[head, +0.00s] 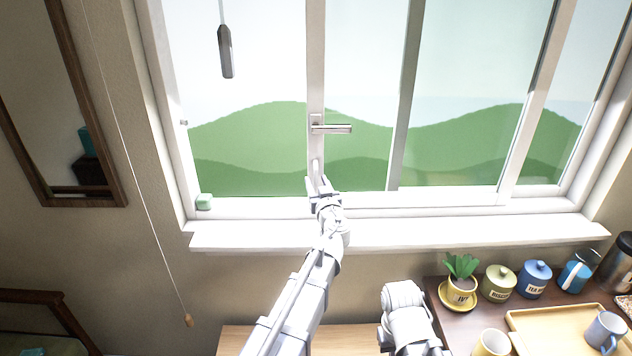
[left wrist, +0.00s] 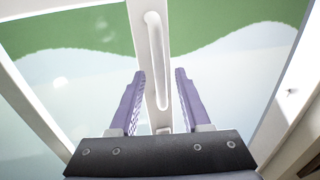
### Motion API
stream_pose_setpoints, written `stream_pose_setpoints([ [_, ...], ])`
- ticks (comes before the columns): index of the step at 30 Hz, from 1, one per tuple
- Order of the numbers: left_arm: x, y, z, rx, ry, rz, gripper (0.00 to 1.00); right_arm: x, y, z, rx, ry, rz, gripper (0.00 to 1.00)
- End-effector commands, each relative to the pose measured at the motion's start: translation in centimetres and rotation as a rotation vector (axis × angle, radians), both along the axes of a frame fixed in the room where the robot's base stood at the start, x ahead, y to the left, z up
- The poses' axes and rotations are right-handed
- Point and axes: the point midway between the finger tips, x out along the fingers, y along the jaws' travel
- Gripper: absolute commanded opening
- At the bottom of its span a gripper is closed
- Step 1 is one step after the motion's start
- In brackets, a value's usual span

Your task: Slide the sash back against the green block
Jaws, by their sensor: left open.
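The sash is a sliding pane whose white upright stile (head: 316,60) stands near the middle of the window, well to the right of the green block. The stile carries a metal lever handle (head: 331,128) and, below it, a white vertical pull bar (head: 315,172), which also shows in the left wrist view (left wrist: 153,50). The small pale green block (head: 204,201) sits at the left end of the bottom track. My left gripper (head: 322,188) is at the stile's lower part. In the left wrist view its purple fingers (left wrist: 158,98) are open on either side of the bar's lower end, with gaps visible. My right gripper is not in view.
The white sill (head: 400,232) runs below the window. A blind cord with a grey weight (head: 225,52) hangs before the left pane. At the lower right are a potted plant (head: 460,285), canisters (head: 535,280), mugs and a wooden tray (head: 540,325). The track left of the stile looks clear.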

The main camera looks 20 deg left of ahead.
Motion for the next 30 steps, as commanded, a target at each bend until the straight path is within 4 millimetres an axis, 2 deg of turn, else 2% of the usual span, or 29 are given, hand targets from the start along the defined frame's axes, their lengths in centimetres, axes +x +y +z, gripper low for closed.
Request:
stream_pose_setpoints([
  [3,1.04,0.56,0.00,0.000,0.000,0.002,0.47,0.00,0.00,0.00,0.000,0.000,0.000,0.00],
  [11,1.02,0.60,-0.01,0.000,0.000,0.001,0.46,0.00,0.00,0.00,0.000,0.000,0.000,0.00],
  [23,1.01,0.58,-0.01,0.000,0.000,0.001,0.01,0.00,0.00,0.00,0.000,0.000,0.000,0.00],
  [30,1.00,0.57,-0.01,0.000,0.000,0.001,0.00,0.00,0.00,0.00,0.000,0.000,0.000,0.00],
])
